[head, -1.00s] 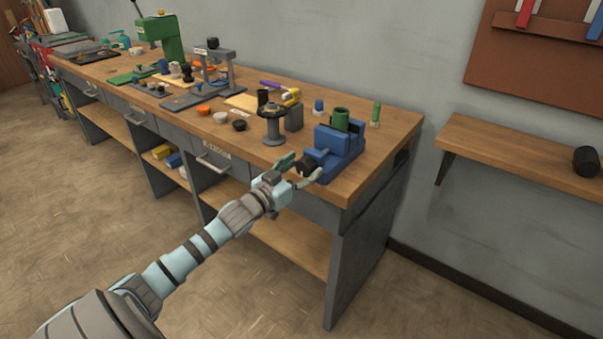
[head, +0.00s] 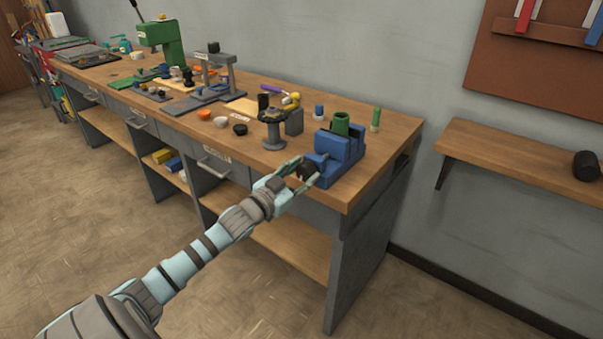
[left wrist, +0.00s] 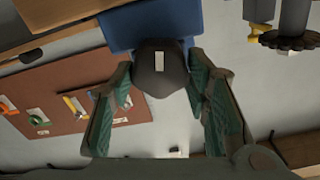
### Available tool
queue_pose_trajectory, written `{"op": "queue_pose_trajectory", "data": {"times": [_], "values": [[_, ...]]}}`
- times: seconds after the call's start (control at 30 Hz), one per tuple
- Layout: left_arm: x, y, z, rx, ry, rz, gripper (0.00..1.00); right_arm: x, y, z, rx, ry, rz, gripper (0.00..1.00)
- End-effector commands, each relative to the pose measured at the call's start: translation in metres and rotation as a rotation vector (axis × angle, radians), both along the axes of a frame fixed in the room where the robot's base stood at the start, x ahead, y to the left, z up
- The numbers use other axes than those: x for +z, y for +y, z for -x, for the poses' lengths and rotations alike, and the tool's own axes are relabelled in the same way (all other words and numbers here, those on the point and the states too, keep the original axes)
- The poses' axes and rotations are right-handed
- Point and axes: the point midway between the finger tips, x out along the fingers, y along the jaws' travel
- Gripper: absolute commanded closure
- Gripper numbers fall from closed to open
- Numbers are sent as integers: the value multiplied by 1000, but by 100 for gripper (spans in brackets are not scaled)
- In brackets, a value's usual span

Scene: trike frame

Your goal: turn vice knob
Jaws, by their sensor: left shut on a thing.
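The blue vice (head: 338,153) stands on the right end of the workbench, with a green cylinder (head: 341,122) in its jaws. Its dark knob (head: 308,172) faces the front edge of the bench. My left gripper (head: 303,173) reaches in from the left and is shut on the knob, one finger on each side of it. In the left wrist view the knob (left wrist: 160,72) shows between the fingers, with a pale stripe on its face and the blue vice (left wrist: 150,24) behind it. My right gripper is in none of the views.
A round dark-topped stand (head: 274,128) is left of the vice, with a grey block (head: 294,121) beside it. A small green post (head: 376,118) stands behind the vice. A wall shelf (head: 510,155) is to the right. The floor before the bench is clear.

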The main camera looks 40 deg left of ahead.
Motion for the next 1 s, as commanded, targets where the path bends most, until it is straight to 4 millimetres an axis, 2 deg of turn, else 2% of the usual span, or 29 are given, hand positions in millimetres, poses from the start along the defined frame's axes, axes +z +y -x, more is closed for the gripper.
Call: {"op": "queue_pose_trajectory", "data": {"times": [0.3,0.5,1.0], "values": [[-1,-1,0,0,5,-200,85,-1,0,0,0,0,0,43],[-1,-1,0,1,7,-274,85,-2,0,0,0,0,0,43],[-1,-1,0,0,6,-296,85,-2,0,0,0,0,0,43]]}}
